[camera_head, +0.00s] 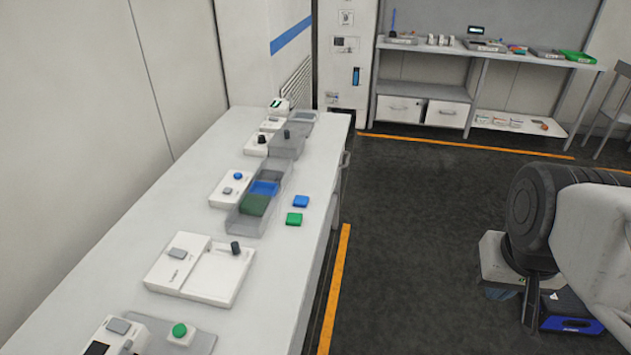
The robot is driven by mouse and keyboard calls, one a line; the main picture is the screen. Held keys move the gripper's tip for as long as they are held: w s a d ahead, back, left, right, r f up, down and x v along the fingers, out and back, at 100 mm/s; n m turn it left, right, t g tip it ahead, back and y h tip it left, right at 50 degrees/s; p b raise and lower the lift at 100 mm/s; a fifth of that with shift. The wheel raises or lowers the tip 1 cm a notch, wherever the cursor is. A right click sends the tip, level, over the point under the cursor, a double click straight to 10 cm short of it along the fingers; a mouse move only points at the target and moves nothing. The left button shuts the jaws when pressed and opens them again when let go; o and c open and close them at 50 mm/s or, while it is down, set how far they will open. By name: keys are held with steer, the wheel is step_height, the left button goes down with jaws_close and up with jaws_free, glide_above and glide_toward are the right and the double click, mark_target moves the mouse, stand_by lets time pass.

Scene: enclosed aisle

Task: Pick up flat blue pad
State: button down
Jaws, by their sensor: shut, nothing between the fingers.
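A flat blue pad (301,201) lies on the white bench top near its right edge, beside the clear tray. A second flat blue piece (264,188) lies inside the clear tray (240,222); I cannot tell which of the two is meant. My gripper (529,325), dark and narrow, points down at the lower right, partly hidden by my arm. It is shut and empty, over the floor side, well away from the bench and both blue pieces.
A green pad (294,218) lies just in front of the loose blue pad. A dark green piece (254,205) is in the tray. White devices with buttons and knobs (200,272) line the bench (262,290). A shelf unit (420,95) stands at the back. Dark floor is open between.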

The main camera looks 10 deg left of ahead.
steer(key=c, duration=1.8)
jaws_free()
steer(key=shift+c, duration=0.2)
steer(key=o, duration=1.5)
